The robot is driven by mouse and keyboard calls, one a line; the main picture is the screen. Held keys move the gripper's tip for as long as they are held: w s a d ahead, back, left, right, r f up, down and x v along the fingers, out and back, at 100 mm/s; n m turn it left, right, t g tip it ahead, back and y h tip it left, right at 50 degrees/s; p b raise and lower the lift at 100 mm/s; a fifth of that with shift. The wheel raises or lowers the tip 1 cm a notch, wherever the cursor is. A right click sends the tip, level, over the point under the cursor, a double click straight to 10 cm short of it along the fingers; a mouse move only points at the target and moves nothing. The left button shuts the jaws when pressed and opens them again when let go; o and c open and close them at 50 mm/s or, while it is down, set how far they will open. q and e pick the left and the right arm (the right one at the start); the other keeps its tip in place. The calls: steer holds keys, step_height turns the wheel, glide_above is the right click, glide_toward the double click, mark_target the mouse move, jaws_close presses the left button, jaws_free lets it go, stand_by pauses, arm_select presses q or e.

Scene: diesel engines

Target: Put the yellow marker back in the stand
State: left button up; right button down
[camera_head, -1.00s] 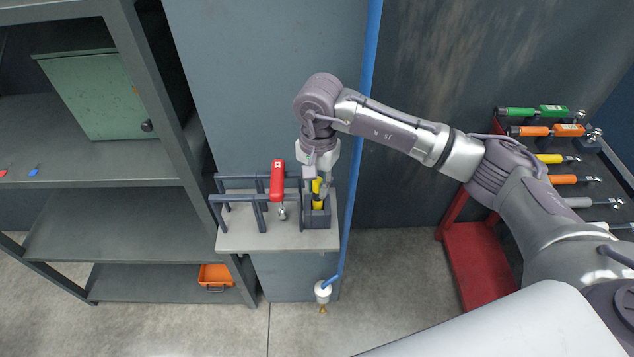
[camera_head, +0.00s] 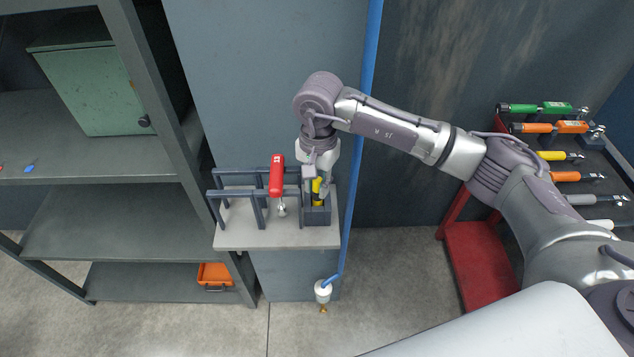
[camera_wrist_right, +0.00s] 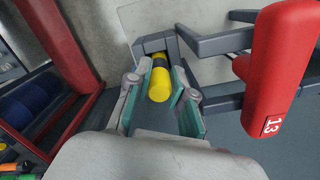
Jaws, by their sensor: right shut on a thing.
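The yellow marker (camera_head: 317,187) has a dark band and stands roughly upright in the small dark grey stand (camera_head: 317,216) on the light ledge. Its lower end is inside the stand, and I cannot tell how deep. My right gripper (camera_head: 319,189) reaches down over the stand and is shut on the marker. In the right wrist view the marker (camera_wrist_right: 160,84) lies between the two green-padded fingers (camera_wrist_right: 161,76), with the stand (camera_wrist_right: 153,43) around its far end. My left gripper is out of view.
A red-handled tool (camera_head: 277,176) sits on a grey rack (camera_head: 237,194) just left of the stand. A blue hose (camera_head: 357,170) hangs close on the right. A shelf unit (camera_head: 100,225) stands left. A red cart (camera_head: 478,262) with several coloured-handled tools stands right.

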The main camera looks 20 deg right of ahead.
steer(key=c, duration=0.9)
jaws_free()
steer(key=shift+c, duration=0.2)
steer(key=shift+o, duration=0.3)
steer(key=o, duration=0.4)
steer(key=shift+r, duration=0.1)
steer(key=shift+r, duration=0.15)
steer(key=shift+w+r, duration=0.1)
steer(key=shift+r, duration=0.1)
steer(key=shift+r, duration=0.65)
steer(key=shift+r, duration=0.15)
